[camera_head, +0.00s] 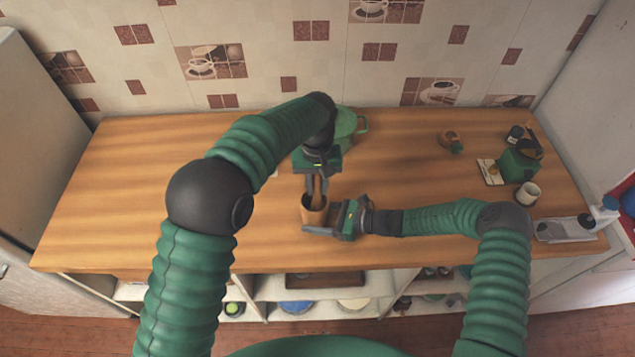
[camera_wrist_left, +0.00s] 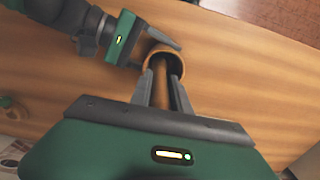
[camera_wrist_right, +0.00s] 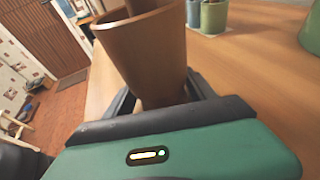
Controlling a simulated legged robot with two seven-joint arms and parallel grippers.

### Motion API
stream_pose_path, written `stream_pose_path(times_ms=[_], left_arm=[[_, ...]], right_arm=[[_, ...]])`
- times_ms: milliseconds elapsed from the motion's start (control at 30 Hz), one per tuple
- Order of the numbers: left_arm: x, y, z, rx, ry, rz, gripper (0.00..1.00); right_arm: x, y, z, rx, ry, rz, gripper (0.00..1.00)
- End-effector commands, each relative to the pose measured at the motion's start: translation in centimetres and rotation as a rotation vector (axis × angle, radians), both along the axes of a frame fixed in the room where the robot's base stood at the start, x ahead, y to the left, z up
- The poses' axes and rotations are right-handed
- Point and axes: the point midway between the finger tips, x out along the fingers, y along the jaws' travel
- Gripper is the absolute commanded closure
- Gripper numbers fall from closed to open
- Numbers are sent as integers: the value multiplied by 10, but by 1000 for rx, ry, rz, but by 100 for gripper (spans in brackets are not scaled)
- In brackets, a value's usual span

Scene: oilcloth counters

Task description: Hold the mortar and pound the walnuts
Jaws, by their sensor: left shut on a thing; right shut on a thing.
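The brown wooden mortar (camera_head: 314,215) stands on the wooden counter near its front middle. My right gripper (camera_head: 322,231) is shut on the mortar from the right side; the mortar (camera_wrist_right: 143,50) fills the right wrist view between the fingers. My left gripper (camera_head: 317,186) is above the mortar, shut on a wooden pestle (camera_wrist_left: 161,92). The pestle points down, and its lower end is inside the mortar's mouth (camera_wrist_left: 176,58) in the left wrist view. The walnuts cannot be made out; the mortar's inside is dark and mostly hidden.
A green pot (camera_head: 345,122) stands behind my left gripper, partly hidden. A small brown item (camera_head: 448,138) lies at the back right. The counter's left part is clear.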

Motion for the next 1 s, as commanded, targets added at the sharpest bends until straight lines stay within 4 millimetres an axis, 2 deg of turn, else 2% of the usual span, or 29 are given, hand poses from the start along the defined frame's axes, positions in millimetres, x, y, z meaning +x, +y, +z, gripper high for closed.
stream_pose_path(times_ms=[600, 867, 1000], left_arm=[[0, 0, -19, 0, 0, 0, 100], [0, 0, -18, 0, -1, 0, 100], [0, 0, -9, 0, -1, 0, 100]], right_arm=[[0, 0, 0, 1, 0, 0, 59], [0, 0, 0, 1, 0, 0, 59], [0, 0, 0, 1, 0, 0, 59]])
